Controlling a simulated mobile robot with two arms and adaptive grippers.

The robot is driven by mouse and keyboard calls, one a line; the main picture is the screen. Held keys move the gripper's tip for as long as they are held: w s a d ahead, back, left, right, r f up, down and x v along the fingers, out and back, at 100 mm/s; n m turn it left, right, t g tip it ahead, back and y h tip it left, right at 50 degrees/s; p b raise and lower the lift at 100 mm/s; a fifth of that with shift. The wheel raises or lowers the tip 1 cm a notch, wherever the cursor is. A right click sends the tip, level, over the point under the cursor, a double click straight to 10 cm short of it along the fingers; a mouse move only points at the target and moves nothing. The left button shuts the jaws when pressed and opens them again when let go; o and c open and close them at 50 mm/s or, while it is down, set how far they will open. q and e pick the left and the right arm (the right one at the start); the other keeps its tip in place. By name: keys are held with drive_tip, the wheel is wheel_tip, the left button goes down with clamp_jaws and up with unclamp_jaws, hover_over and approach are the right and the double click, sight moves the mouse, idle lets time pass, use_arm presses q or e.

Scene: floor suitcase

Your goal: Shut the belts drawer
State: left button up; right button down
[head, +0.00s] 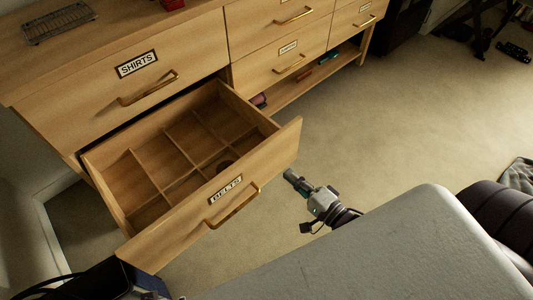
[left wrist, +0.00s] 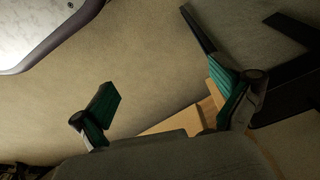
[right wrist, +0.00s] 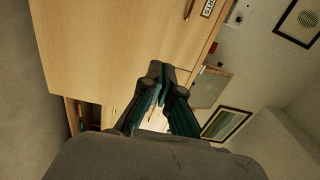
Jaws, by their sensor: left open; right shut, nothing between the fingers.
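The belts drawer (head: 155,248) is pulled well out of the wooden dresser, below the shirts drawer. Its front carries a BELTS label (head: 226,189) and a brass bar handle (head: 233,207). The inside is split into compartments; a dark coiled item (head: 226,164) lies in one near the front. My right gripper (head: 289,175) is just right of the drawer front in the head view, apart from the handle. Its fingers are closed and empty in the right wrist view (right wrist: 160,70). My left gripper (left wrist: 168,105) is open and empty over carpet in the left wrist view.
The shirts drawer (head: 145,85) and the other dresser drawers are shut. An open low shelf (head: 305,82) holds small items. Carpet (head: 400,130) is clear right of the drawer. A grey padded surface (head: 390,255) fills the lower right, with a dark rounded object (head: 500,215) beside it.

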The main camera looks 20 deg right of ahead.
sight(261, 150)
use_arm(q)
drive_tip(key=r, duration=0.1)
drive_tip(key=r+b, duration=0.1)
drive_tip(key=r, duration=0.3)
drive_tip(key=shift+w, duration=0.35)
use_arm(e)
drive_tip(key=x, duration=0.9)
drive_tip(key=shift+w+a, duration=0.15)
drive_tip(key=shift+w, duration=0.2)
drive_tip(key=shift+w, duration=0.1)
